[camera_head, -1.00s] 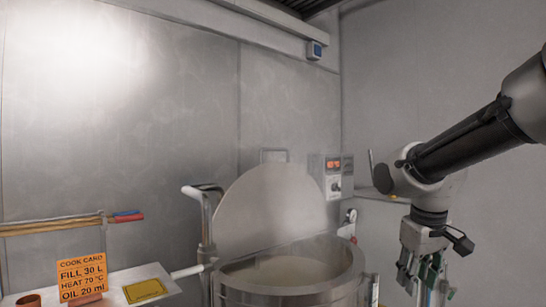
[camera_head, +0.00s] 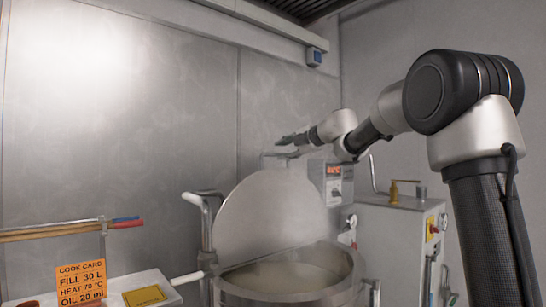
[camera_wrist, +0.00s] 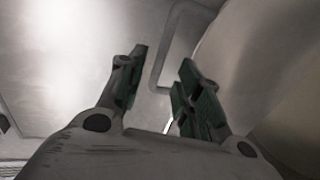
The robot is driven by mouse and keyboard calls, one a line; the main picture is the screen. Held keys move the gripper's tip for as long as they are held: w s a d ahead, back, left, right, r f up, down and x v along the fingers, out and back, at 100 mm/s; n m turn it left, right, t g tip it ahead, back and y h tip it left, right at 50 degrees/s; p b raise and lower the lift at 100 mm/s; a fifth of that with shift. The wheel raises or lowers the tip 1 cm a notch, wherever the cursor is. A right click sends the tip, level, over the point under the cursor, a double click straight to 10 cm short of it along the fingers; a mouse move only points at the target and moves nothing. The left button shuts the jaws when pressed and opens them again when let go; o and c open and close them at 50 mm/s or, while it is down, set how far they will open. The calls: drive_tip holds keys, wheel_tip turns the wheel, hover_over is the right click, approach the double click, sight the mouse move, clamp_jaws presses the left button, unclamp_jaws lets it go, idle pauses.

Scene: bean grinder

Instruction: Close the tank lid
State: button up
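The tank lid (camera_head: 270,212) is a round grey disc standing open, near upright, at the back of the steel tank (camera_head: 290,294). Pale liquid shows inside the tank. My gripper (camera_head: 288,139) is at the lid's top edge, close to the lid's loop handle (camera_head: 267,159), which the hand partly covers. In the wrist view, my gripper's two green-padded fingers (camera_wrist: 162,88) are apart with nothing between them. The handle (camera_wrist: 160,70) shows just beyond the fingertips, and the lid (camera_wrist: 262,70) fills the right side. I cannot tell whether a finger touches the handle.
A control box (camera_head: 334,182) with a red display stands right of the lid. A white cabinet (camera_head: 398,235) with knobs is further right. A bent pipe (camera_head: 205,222) stands left of the tank. A cook card (camera_head: 80,282) is at lower left. The wall is close behind.

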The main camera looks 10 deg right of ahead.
sight(274, 154)
drive_tip(key=x, duration=0.7)
drive_tip(key=shift+w+a+f, duration=0.1)
drive_tip(key=shift+w+a, duration=0.05)
drive_tip(key=shift+w, duration=0.05)
clamp_jaws()
